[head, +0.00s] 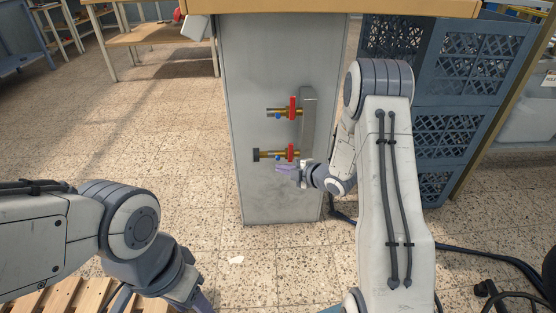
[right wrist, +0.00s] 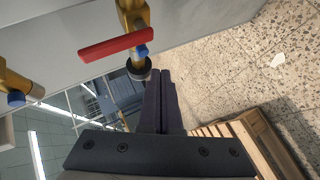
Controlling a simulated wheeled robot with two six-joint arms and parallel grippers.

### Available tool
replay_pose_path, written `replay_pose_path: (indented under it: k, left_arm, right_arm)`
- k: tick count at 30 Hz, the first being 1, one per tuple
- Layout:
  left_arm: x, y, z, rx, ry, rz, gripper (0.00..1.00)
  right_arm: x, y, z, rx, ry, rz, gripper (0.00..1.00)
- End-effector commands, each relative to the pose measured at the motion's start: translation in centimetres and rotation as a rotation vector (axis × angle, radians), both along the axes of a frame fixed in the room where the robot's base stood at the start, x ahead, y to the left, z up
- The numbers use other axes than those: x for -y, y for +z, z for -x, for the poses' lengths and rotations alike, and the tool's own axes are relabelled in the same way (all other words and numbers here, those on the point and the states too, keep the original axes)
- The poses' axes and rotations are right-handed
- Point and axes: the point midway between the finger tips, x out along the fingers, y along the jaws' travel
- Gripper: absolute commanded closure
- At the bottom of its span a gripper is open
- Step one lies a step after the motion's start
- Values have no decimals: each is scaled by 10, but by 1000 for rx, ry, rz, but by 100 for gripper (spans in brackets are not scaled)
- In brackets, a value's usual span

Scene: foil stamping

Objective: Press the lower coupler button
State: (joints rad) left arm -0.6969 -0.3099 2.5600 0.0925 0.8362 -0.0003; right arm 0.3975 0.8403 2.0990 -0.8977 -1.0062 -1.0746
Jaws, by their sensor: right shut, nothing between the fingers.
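The lower coupler (head: 268,154) is a brass fitting with a black end, a red lever and a blue button (head: 278,157), on the front of a grey cabinet. In the right wrist view its blue button (right wrist: 141,50) shows beside the red lever (right wrist: 115,46), above the black end (right wrist: 138,68). My right gripper (head: 282,168) is shut and empty, just below the lower coupler; in the wrist view its fingertips (right wrist: 165,76) are close to the black end. Contact cannot be told. My left gripper (head: 198,303) is at the bottom edge, partly cut off.
The upper coupler (head: 280,112), also with a red lever, sits above on the grey cabinet (head: 255,60), beside a vertical grey bar (head: 308,110). Blue crates (head: 465,130) stand at right. A wooden pallet (head: 70,297) lies at lower left. Cables run along the floor at right.

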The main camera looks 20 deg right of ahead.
Motion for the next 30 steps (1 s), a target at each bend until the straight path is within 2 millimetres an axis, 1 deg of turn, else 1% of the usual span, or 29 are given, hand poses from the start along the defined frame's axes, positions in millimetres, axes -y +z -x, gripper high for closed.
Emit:
replay_pose_path:
  k: [6,12,26,28,30]
  left_arm:
    - [0,-4,0,0,0,0,50]
    - [0,-6,0,0,0,0,50]
    - [0,-6,0,0,0,0,50]
    - [0,-5,0,0,0,0,50]
    - [0,-4,0,0,0,0,50]
  right_arm:
    - [-6,-1,22,0,0,-1,100]
    - [-10,0,36,0,-1,0,100]
    - [-11,0,37,0,-1,0,100]
    - [-14,2,36,-12,-2,3,100]
    - [-22,8,35,-47,-14,6,100]
